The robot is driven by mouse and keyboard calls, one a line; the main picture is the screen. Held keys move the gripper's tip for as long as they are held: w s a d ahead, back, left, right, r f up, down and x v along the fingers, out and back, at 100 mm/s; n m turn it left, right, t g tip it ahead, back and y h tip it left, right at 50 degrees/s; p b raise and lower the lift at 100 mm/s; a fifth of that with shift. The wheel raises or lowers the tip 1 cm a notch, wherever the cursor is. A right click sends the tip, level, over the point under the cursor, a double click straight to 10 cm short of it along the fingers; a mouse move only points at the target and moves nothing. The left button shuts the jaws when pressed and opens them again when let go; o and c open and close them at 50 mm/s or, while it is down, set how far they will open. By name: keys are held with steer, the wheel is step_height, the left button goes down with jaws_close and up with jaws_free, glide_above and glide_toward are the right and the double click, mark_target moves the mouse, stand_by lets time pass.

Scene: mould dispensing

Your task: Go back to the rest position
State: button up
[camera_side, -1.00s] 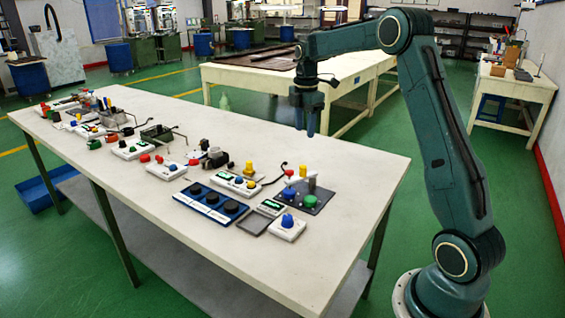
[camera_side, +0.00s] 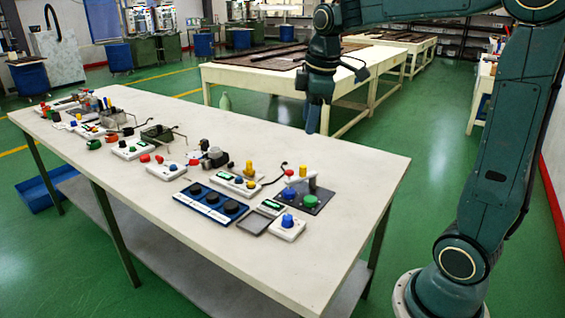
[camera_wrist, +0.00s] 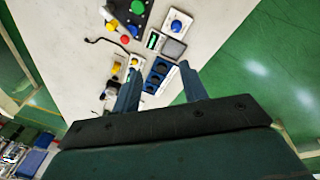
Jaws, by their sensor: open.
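My gripper (camera_side: 313,117) hangs over the far edge of the white work table (camera_side: 345,160) in the side view, pointing down, clear of everything on it. In the wrist view its two fingers (camera_wrist: 158,88) stand apart with nothing held between them. Below them on the table lie a blue panel with dark round knobs (camera_side: 211,202) and a white box with a blue knob (camera_side: 288,227). A dark plate with a green knob and a joystick (camera_side: 318,205) lies to the right of the panel.
More small control boxes and parts (camera_side: 130,148) line the table towards its far left end. A second long table (camera_side: 235,76) stands behind. The near right part of the work table is bare. A blue bin (camera_side: 42,192) sits on the floor at left.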

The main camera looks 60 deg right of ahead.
steer(key=s+a+f+m+t, duration=0.1)
steer(key=s+a+m, duration=0.2)
steer(key=s, duration=0.6)
steer(key=s+a+f+m+t, duration=0.2)
steer(key=s+a+m, duration=0.2)
steer(key=s+a, duration=0.3)
steer(key=shift+s+a+f+y, duration=0.2)
steer(key=shift+s+y, duration=0.1)
steer(key=shift+s, duration=0.55)
